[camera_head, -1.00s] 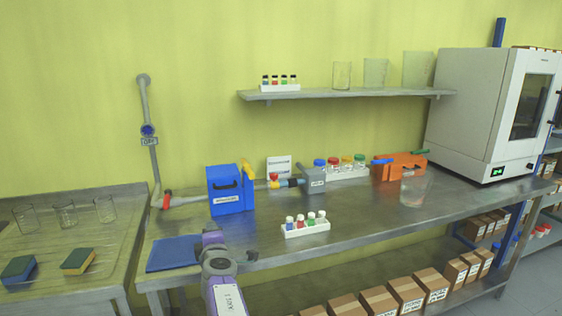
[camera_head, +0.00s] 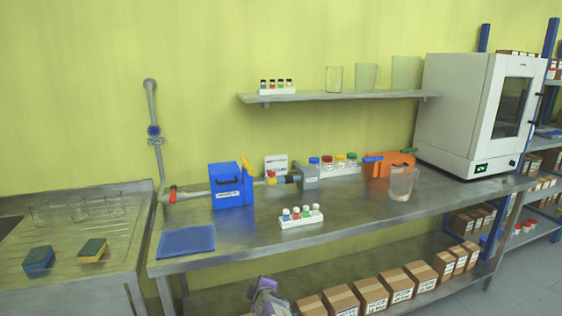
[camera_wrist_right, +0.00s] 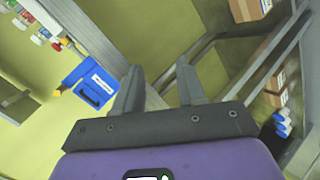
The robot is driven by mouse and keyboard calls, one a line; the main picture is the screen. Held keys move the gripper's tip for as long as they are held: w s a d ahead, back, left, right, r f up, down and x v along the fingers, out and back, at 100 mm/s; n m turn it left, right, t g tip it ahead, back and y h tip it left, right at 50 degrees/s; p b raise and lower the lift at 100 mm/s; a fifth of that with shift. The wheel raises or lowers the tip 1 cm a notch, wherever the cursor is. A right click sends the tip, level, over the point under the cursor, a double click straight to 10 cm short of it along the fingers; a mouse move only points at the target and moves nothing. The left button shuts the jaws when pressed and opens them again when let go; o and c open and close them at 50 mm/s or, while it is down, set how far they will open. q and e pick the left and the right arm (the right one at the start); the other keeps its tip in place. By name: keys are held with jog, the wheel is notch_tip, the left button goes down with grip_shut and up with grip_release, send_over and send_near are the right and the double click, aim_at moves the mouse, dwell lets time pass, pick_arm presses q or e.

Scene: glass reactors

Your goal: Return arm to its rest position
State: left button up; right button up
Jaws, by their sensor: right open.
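In the right wrist view my right gripper (camera_wrist_right: 160,75) is open, with two grey fingers apart and nothing between them. It hangs clear of the bench, and the view is strongly tilted. In the head view a purple and grey part of my arm (camera_head: 268,296) shows at the bottom edge, in front of and below the bench front. The gripper fingers cannot be made out there. My left gripper is not in view.
The steel bench (camera_head: 370,210) holds a blue device (camera_head: 231,188), a vial rack (camera_head: 301,219), an orange device (camera_head: 388,166), a glass beaker (camera_head: 402,184) and a blue mat (camera_head: 186,242). Cardboard boxes (camera_head: 342,300) line the lower shelf. A white oven (camera_head: 465,115) stands right.

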jog(key=s+d+f+m+g+p, duration=0.25)
jog(key=s+d+f+m, duration=0.25)
jog(key=s+d+f, duration=0.5)
jog(key=s+d+f+m+g+p, duration=0.1)
jog(key=s+d+f+m+g, duration=0.35)
jog(key=s+f, duration=0.55)
jog(key=s+d+f+m+g+y+p, duration=0.1)
jog(key=s+m, duration=0.8)
jog(key=s, duration=1.2)
jog(key=f+g+p, duration=0.1)
jog(key=g+p, duration=0.1)
jog(key=shift+d+g+y, duration=0.2)
jog(key=shift+g+y, duration=0.1)
jog(key=shift+g, duration=0.1)
jog(key=shift+f, duration=0.1)
